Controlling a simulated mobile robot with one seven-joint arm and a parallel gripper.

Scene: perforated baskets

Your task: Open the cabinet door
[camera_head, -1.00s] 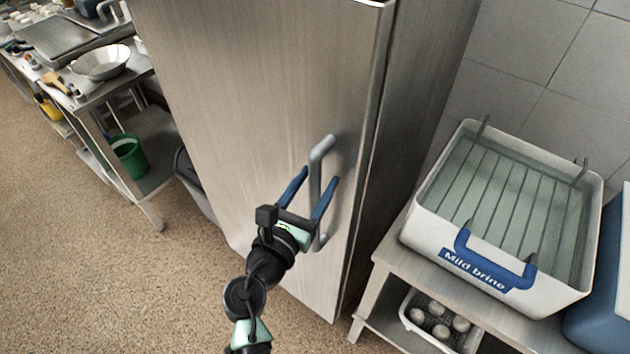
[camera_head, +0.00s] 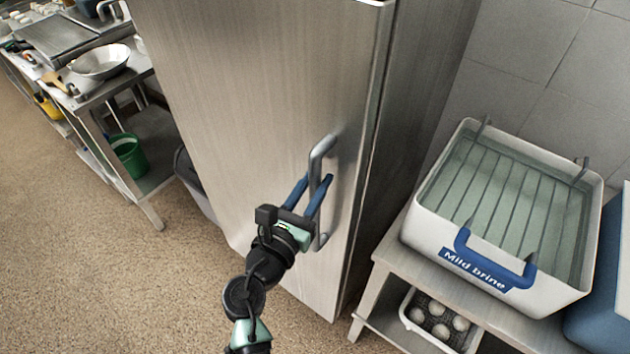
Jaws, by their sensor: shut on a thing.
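The cabinet is a tall brushed-steel unit, and its door (camera_head: 235,95) faces me and looks closed. A grey vertical bar handle (camera_head: 321,150) stands out near the door's right edge. My gripper (camera_head: 314,185) has two blue fingers, one on each side of the handle's bar, and is shut on it around its middle. The fingers hide part of the bar; its upper bend and lower end show.
A white tub of brine (camera_head: 420,238) with a wire rack stands on a low steel table at the right. Below it is a basket of white round things (camera_head: 412,322). A steel bench (camera_head: 140,80) and a green bucket (camera_head: 128,155) are at the left. The floor (camera_head: 100,270) in front is clear.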

